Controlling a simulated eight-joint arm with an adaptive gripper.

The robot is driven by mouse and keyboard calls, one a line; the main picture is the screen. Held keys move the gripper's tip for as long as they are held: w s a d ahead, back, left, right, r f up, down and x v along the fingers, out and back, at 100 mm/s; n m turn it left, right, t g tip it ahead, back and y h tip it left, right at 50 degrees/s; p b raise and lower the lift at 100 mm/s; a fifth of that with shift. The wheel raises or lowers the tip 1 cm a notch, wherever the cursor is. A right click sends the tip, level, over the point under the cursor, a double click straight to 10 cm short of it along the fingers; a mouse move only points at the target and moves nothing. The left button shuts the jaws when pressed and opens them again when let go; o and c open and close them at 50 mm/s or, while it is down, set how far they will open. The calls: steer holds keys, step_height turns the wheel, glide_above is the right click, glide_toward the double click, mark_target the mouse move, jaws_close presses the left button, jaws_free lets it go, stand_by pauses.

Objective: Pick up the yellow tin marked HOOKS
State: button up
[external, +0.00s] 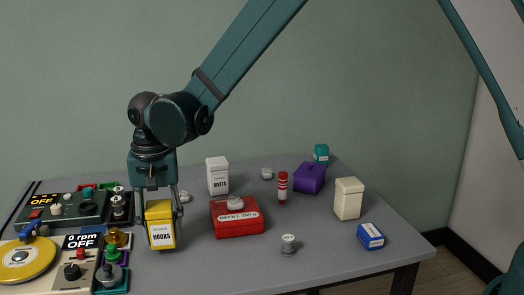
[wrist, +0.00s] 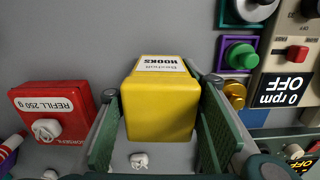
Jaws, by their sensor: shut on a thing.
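The yellow tin marked HOOKS (external: 161,234) is at the left of the table in the external view, upright, with its label facing the camera. It also shows in the middle of the wrist view (wrist: 160,102), its label upside down there. My gripper (external: 160,225) comes down over the tin from above. It is shut on the tin, with one finger on each side, and the two green finger pads flank it in the wrist view (wrist: 160,135). I cannot tell whether the tin's base touches the table.
A red REFILL tin (external: 238,218) with a white knob stands to the right, and a white tin (external: 217,176) behind it. Control boxes with a yellow disc (external: 24,260) and knobs stand close on the left. A purple box (external: 309,178) and cream tin (external: 348,198) are further right.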

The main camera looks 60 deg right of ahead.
mark_target(159, 205)
step_height(159, 205, up, 8)
steer(key=shift+f+p, duration=0.1)
steer(key=shift+p, duration=0.45)
